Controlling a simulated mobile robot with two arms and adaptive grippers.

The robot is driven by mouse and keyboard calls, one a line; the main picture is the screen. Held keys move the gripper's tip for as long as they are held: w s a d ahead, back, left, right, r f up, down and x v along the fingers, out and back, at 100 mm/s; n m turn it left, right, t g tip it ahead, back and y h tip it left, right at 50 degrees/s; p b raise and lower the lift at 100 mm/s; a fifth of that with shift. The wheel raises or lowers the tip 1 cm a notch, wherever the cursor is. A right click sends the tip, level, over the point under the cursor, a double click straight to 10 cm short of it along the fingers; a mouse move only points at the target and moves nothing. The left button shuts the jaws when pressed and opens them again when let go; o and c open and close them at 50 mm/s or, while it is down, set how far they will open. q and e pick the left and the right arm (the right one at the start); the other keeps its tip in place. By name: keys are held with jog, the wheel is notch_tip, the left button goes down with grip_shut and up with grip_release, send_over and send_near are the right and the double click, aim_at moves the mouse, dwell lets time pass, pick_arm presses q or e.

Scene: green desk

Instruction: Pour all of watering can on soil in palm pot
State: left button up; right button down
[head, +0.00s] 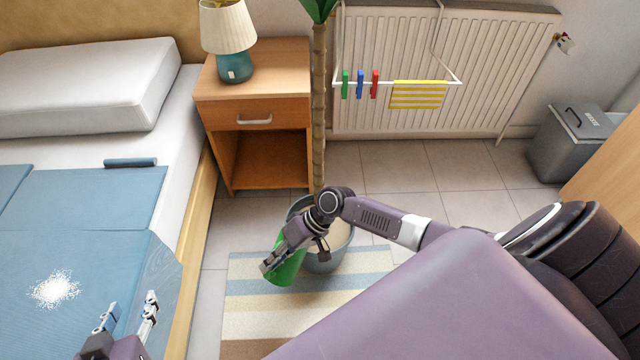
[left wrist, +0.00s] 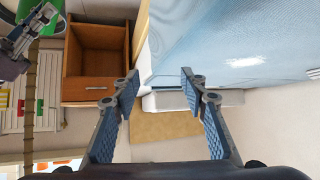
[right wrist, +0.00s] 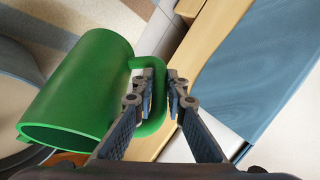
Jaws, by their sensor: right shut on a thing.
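The palm pot (head: 325,262) is a grey-blue pot with a tall palm trunk (head: 319,120) rising from pale soil (head: 338,235). It stands on the striped rug, partly hidden by my right arm. The green watering can (head: 287,268) is at the pot's left front side. My right gripper (head: 270,268) is shut on its handle. In the right wrist view the green can (right wrist: 85,95) lies tilted, its wide open end towards the lower left, with the pot's rim beside it. Whether anything is inside cannot be seen. My left gripper (head: 128,318) is open and empty above the bed.
A wooden nightstand (head: 262,150) with a lamp (head: 232,45) stands behind the pot. The bed (head: 95,210) fills the left side. A radiator (head: 480,70) with a hanging drying rack is behind, and a grey bin (head: 570,140) stands at right. The tiled floor right of the pot is clear.

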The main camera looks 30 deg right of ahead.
jog(key=shift+r+b, duration=0.1)
jog(key=shift+b, duration=0.25)
jog(key=shift+w+d+r+y, duration=0.1)
jog(key=shift+d+y, duration=0.05)
jog(key=shift+y, duration=0.15)
jog(key=shift+d+r+y+b, duration=0.2)
jog(key=shift+y+b, duration=0.1)
jog(key=shift+b, duration=0.45)
pick_arm(q)
jog(key=w+d+r+t+h, duration=0.1)
jog(key=w+d+r+t, duration=0.1)
jog(key=w+r+t, duration=0.3)
notch_tip(320, 180, up, 5)
jog(key=shift+d+f+t+h, duration=0.1)
jog(key=shift+d+t+h, duration=0.2)
jog(key=shift+h, duration=0.1)
jog(key=shift+w, duration=0.1)
